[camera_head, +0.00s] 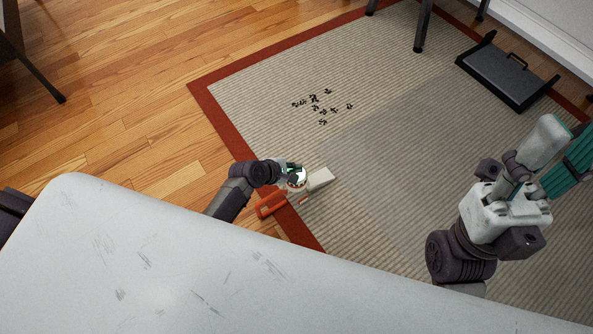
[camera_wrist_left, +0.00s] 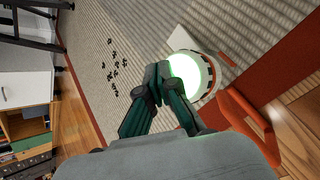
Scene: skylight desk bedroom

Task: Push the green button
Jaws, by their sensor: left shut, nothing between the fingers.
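The green button (camera_wrist_left: 190,70) is a pale, glowing green disc in a white and dark ring in the left wrist view. In the head view, its round white housing (camera_head: 297,182) shows just beyond the white table edge, partly hidden by my left gripper. My left gripper (camera_head: 292,168) is shut and empty at the button. In the left wrist view its dark teal fingertips (camera_wrist_left: 163,74) overlap the disc's left edge; I cannot tell whether they touch it. My right gripper (camera_head: 568,165) is at the right edge, partly cut off, away from the button.
A white tabletop (camera_head: 150,270) fills the near left. An orange-red object (camera_head: 271,205) and a pale block (camera_head: 320,179) lie beside the button. Small dark pieces (camera_head: 320,107) lie on the rug (camera_head: 260,95). A black tray (camera_head: 507,75) lies at back right.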

